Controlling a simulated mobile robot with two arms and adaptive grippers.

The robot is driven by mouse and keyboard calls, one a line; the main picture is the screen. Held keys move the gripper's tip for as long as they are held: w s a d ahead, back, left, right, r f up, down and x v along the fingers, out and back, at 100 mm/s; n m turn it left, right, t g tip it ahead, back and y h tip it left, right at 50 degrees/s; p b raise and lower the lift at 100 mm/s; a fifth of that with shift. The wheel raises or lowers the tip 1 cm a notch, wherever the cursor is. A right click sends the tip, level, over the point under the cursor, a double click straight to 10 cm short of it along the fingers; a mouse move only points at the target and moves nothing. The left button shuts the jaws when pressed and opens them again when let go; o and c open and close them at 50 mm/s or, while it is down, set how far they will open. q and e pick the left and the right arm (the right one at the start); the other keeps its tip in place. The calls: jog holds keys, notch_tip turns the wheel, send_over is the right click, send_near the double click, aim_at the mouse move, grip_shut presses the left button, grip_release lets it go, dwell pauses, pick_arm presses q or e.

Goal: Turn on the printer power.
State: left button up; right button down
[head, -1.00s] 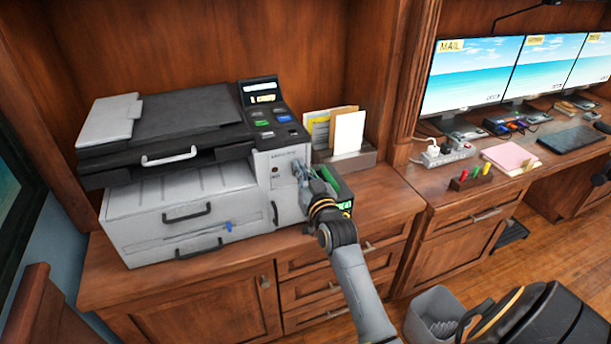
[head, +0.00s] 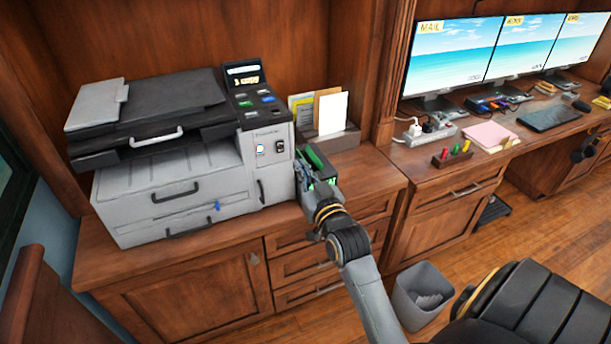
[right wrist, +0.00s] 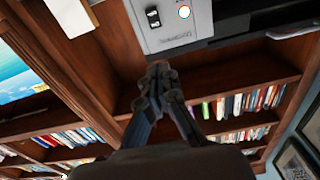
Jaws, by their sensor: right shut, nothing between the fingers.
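The grey and black printer (head: 170,185) stands on the wooden cabinet at the left in the head view. Its front panel has a black switch (head: 280,146) and a round light (head: 260,150) that glows pale. My right gripper (head: 304,167) is shut and empty, just right of the panel and apart from the switch. Its fingertips (right wrist: 158,72) point toward the panel in the wrist view. My left gripper is not in view.
A green and black box (head: 318,160) sits behind my right gripper, with a paper holder (head: 330,141) beyond it. A bin (head: 422,300) and a black chair (head: 530,305) stand at the lower right. The cabinet top front right (head: 375,180) is clear.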

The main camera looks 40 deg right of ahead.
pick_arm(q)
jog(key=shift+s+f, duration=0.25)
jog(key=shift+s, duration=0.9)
pick_arm(e)
jog(key=shift+v, duration=0.85)
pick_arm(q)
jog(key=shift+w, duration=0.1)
pick_arm(e)
jog(key=shift+r, duration=0.1)
